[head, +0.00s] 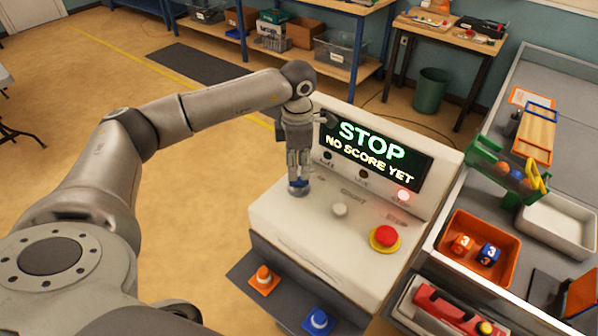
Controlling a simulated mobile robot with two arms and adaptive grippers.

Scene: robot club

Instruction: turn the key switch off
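The white console (290,240) stands in the middle, with a sloped screen (376,150) lit with "STOP" in green. My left gripper (298,189) points down at the left part of the console top, with its fingertips low at the surface. The fingers look close together, but I cannot tell whether they are shut on anything. No key switch shows clearly; the gripper covers the spot beneath it. My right gripper is not in view.
On the console top are a white button (339,209) and a red button (385,237) on yellow. A grey bench (480,130) with trays stands right.

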